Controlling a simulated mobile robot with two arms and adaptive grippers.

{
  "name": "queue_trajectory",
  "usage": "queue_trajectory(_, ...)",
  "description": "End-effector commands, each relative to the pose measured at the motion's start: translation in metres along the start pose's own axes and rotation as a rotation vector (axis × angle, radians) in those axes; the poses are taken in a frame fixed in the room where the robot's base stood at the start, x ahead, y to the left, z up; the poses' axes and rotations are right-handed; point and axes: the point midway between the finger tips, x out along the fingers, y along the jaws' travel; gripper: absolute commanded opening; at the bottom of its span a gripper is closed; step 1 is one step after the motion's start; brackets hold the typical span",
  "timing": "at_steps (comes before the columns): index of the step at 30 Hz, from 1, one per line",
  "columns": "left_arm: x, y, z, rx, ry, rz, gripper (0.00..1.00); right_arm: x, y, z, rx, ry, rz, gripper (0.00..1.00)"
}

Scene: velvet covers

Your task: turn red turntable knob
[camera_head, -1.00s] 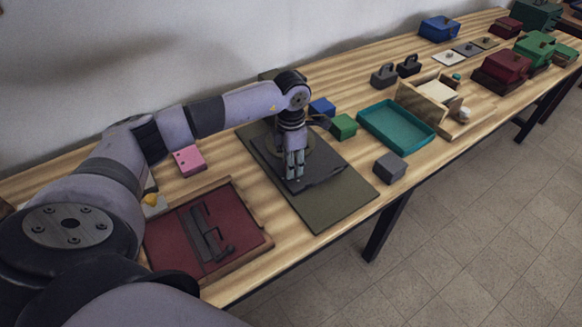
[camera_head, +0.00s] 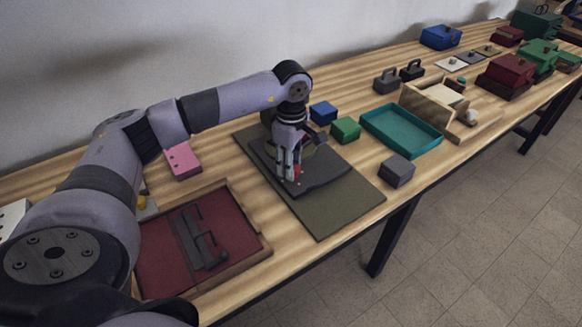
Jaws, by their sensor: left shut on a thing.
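The turntable (camera_head: 325,183) is a dark grey plate on an olive mat (camera_head: 341,212) in the middle of the table. A small red knob (camera_head: 298,170) shows between the fingers of my left gripper (camera_head: 289,175). My left gripper points down over the turntable and is shut on the red knob. The fingers hide most of the knob. My right gripper is not in view.
A dark red tray (camera_head: 158,262) with a grey handled piece lies left of the mat. A pink block (camera_head: 183,160) is behind it. Green (camera_head: 345,129), blue (camera_head: 323,112) and grey (camera_head: 397,170) blocks and a teal tray (camera_head: 402,133) stand to the right.

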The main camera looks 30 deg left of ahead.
Motion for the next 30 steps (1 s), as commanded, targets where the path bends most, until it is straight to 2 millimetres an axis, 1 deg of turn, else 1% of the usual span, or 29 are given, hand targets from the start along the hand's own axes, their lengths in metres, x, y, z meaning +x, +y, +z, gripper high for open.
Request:
queue_trajectory(1,0.001,0.001,0.000,0.033,-0.002,0.005,0.06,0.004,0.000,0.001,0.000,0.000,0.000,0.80)
queue_trajectory(3,0.001,0.001,0.000,0.081,-0.002,0.005,0.06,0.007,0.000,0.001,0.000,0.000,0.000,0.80)
queue_trajectory(12,-0.001,0.002,0.001,0.216,-0.002,0.004,0.06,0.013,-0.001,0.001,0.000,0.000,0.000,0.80)
queue_trajectory(19,-0.001,0.002,0.001,0.253,-0.002,0.004,0.06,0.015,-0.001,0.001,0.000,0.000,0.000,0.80)
queue_trajectory(30,-0.002,0.002,0.001,0.256,-0.002,0.004,0.06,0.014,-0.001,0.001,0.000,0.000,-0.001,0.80)
